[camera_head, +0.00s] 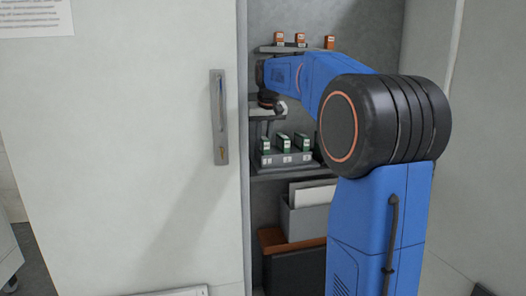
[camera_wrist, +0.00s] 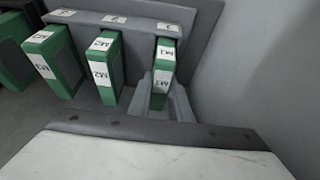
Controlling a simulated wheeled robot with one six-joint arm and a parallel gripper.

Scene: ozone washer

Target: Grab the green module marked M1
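The green module marked M1 (camera_wrist: 162,72) stands in the grey rack (camera_wrist: 205,38), at the right end of the row in the wrist view. In the head view the leftmost green module (camera_head: 265,145) is under my gripper (camera_head: 267,120). In the wrist view the grey fingers of my gripper (camera_wrist: 160,102) lie on either side of M1's near end. Whether they touch it or leave a gap is unclear. The fingertips are small and partly hidden in the head view.
Green modules M2 (camera_wrist: 103,68) and M3 (camera_wrist: 50,60) stand close beside M1, with another green block (camera_wrist: 14,50) at far left. Orange modules (camera_head: 300,39) stand on a shelf above. The cabinet door (camera_head: 120,150) is on the left, and a grey wall is close right in the wrist view.

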